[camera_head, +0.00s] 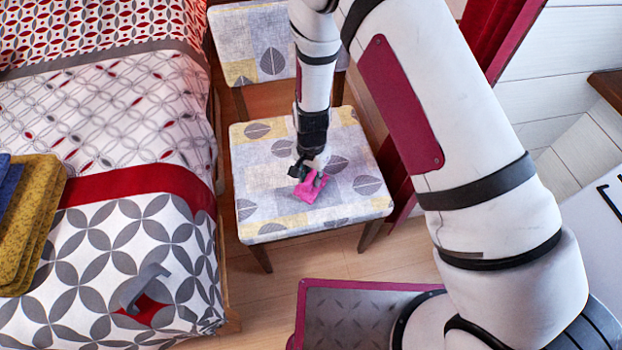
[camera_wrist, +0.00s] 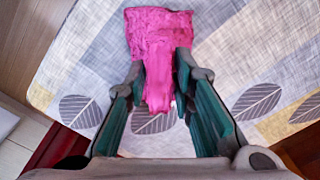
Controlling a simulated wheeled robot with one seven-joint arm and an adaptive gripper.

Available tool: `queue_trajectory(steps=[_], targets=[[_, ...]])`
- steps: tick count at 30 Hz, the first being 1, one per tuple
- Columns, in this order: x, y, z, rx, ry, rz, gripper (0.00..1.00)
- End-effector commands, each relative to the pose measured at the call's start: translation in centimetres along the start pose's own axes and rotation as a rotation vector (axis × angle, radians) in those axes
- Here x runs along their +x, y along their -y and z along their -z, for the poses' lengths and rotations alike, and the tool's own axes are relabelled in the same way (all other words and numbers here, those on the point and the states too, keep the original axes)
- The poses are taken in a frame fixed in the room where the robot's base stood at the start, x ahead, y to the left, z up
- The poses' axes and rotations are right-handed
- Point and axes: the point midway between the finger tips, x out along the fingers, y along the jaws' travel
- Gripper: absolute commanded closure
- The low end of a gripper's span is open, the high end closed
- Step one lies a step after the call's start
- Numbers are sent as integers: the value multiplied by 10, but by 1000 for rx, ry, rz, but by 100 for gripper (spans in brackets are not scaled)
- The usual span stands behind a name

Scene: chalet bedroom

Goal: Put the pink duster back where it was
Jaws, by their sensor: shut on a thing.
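The pink duster (camera_head: 309,190) is at the chair's patterned seat (camera_head: 265,205), near the middle of the cushion. My gripper (camera_head: 310,170) is right over it, pointing down, with its fingers at the duster. In the wrist view, the duster's wide pink head (camera_wrist: 155,35) lies ahead of the fingertips. Its narrower part runs back between the two green-padded fingers of my gripper (camera_wrist: 162,75), which are shut on it. The duster looks to be on or just above the seat; I cannot tell whether it touches.
A bed (camera_head: 120,130) with patterned covers stands left of the chair. On it are folded yellow towels (camera_head: 38,225) and a grey object (camera_head: 143,285). The chair's backrest (camera_head: 255,42) is behind my gripper. The seat around the duster is clear.

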Motion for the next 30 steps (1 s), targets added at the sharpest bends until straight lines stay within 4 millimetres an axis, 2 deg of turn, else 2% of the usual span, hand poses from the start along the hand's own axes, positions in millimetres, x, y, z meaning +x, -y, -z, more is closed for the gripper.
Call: queue_trajectory(steps=[1, 3, 9, 10, 12, 23, 26, 30], targets=[[10, 0, 1, 0, 0, 0, 100], [16, 0, 0, 0, -1, 1, 100], [16, 0, 0, 0, -1, 2, 100], [16, 0, 0, 0, -1, 2, 71], [16, 0, 0, 0, -1, 2, 57], [12, 1, 0, 0, -2, 3, 57], [1, 1, 1, 0, -3, 4, 57], [-25, 1, 0, -1, -4, 5, 57]])
